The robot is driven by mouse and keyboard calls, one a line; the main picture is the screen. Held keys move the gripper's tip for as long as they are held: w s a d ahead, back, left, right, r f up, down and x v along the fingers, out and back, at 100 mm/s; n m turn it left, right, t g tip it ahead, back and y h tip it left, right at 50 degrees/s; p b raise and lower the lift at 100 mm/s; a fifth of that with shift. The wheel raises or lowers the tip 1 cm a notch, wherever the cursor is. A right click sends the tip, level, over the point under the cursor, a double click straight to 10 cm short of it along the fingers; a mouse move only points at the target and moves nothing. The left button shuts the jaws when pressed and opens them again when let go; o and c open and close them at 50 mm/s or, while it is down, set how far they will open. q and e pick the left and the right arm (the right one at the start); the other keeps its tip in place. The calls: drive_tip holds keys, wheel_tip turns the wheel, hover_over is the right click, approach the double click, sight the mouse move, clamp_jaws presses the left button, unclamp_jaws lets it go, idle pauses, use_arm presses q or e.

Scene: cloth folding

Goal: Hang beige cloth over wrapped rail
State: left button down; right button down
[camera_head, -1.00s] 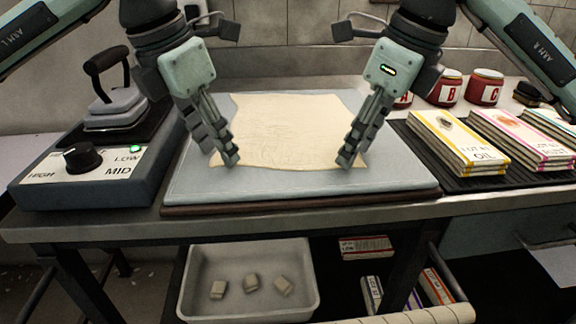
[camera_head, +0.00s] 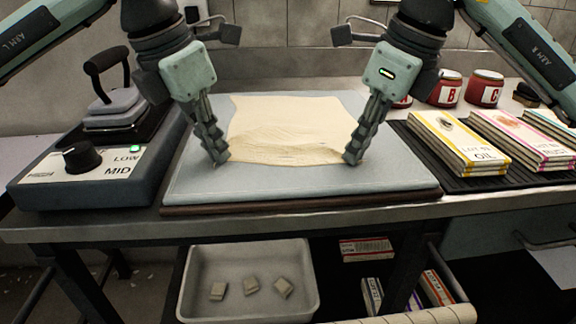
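The beige cloth (camera_head: 285,120) lies on the pale padded board, its far part flat and its near part wrinkled and slightly raised. My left gripper (camera_head: 221,160) is shut on the cloth's near left corner. My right gripper (camera_head: 352,159) is shut on its near right corner. The fingertips hide both corners. The wrapped rail (camera_head: 430,315) shows only in part at the bottom right, below the table's front edge, with a cream wrapping and nothing hanging on the part in view.
An iron (camera_head: 112,105) stands on a control unit with a knob (camera_head: 82,157) at left. Boxes (camera_head: 458,142) on a dark mat and red jars (camera_head: 444,90) stand at right. A white bin (camera_head: 250,310) with small blocks sits below the table.

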idle(0.5)
